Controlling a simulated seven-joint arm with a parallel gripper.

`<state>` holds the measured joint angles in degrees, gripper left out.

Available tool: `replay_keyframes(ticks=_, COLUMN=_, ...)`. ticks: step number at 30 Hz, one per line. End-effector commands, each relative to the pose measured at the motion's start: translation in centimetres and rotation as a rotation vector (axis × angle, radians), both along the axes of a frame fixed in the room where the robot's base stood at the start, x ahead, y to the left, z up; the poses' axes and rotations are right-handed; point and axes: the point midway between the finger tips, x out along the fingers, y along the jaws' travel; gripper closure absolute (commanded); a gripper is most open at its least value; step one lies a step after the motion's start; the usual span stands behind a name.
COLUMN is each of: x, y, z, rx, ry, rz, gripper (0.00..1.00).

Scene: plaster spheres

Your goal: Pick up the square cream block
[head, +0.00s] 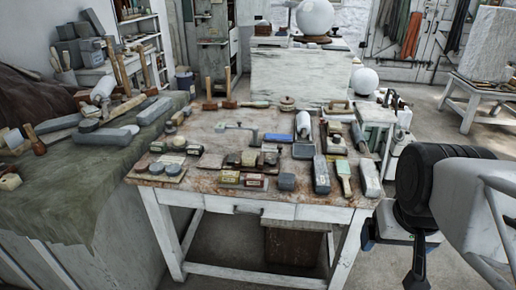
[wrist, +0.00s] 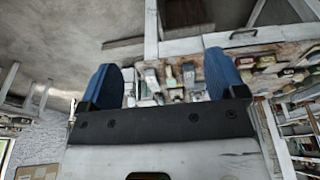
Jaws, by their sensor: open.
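My gripper (head: 393,258) hangs at the right of the head view, in front of and to the right of the worktable, apart from everything on it. In the wrist view its two blue fingers (wrist: 163,78) stand wide apart with nothing held between them. I cannot tell for sure which thing is the square cream block. Another small cream block (head: 10,182) lies on the green-draped bench at far left. The wrist view is too small to pick out any of them.
The worktable (head: 205,124) is crowded with tools, grey blocks and mallets (head: 209,94). The green-draped bench (head: 70,196) stands at left. A white plaster sphere (head: 364,80) and a large white block (head: 300,76) are behind.

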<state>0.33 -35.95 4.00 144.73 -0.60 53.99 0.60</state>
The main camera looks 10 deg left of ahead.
Motion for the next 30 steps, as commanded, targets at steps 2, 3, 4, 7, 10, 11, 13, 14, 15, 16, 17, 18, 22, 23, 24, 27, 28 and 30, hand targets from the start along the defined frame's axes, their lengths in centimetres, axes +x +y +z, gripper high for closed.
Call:
replay_keyframes(ticks=2, x=0.6, y=0.1, z=0.2, rx=-0.002, ry=0.002, rz=0.014, gripper=0.11)
replay_keyframes(ticks=3, x=1.0, y=0.2, z=0.4, rx=-0.004, ry=0.004, rz=0.025, gripper=0.11)
replay_keyframes(ticks=4, x=1.4, y=0.3, z=0.5, rx=-0.006, ry=0.006, rz=0.034, gripper=0.11)
replay_keyframes(ticks=7, x=2.9, y=0.7, z=1.0, rx=-0.012, ry=0.013, rz=0.074, gripper=0.11)
replay_keyframes(ticks=10, x=4.9, y=1.1, z=1.6, rx=-0.020, ry=0.021, rz=0.125, gripper=0.11)
replay_keyframes(ticks=11, x=5.6, y=1.3, z=1.8, rx=-0.023, ry=0.024, rz=0.140, gripper=0.11)
replay_keyframes(ticks=13, x=7.2, y=1.8, z=2.2, rx=-0.029, ry=0.031, rz=0.183, gripper=0.11)
replay_keyframes(ticks=14, x=8.0, y=2.0, z=2.4, rx=-0.032, ry=0.034, rz=0.203, gripper=0.11)
replay_keyframes(ticks=15, x=9.0, y=2.3, z=2.6, rx=-0.035, ry=0.036, rz=0.226, gripper=0.11)
replay_keyframes(ticks=16, x=9.7, y=2.5, z=2.7, rx=-0.039, ry=0.039, rz=0.244, gripper=0.11)
replay_keyframes(ticks=17, x=10.4, y=2.7, z=2.9, rx=-0.042, ry=0.041, rz=0.262, gripper=0.11)
replay_keyframes(ticks=18, x=11.4, y=3.0, z=3.0, rx=-0.044, ry=0.046, rz=0.287, gripper=0.11)
replay_keyframes(ticks=22, x=14.6, y=4.2, z=3.4, rx=-0.057, ry=0.056, rz=0.366, gripper=0.11)
replay_keyframes(ticks=23, x=15.3, y=4.4, z=3.4, rx=-0.059, ry=0.060, rz=0.383, gripper=0.11)
replay_keyframes(ticks=24, x=16.3, y=4.8, z=3.5, rx=-0.063, ry=0.062, rz=0.409, gripper=0.11)
replay_keyframes(ticks=27, x=18.7, y=5.8, z=3.5, rx=-0.071, ry=0.070, rz=0.470, gripper=0.11)
replay_keyframes(ticks=28, x=19.5, y=6.1, z=3.5, rx=-0.073, ry=0.073, rz=0.489, gripper=0.11)
replay_keyframes(ticks=30, x=21.2, y=6.9, z=3.4, rx=-0.079, ry=0.079, rz=0.530, gripper=0.11)
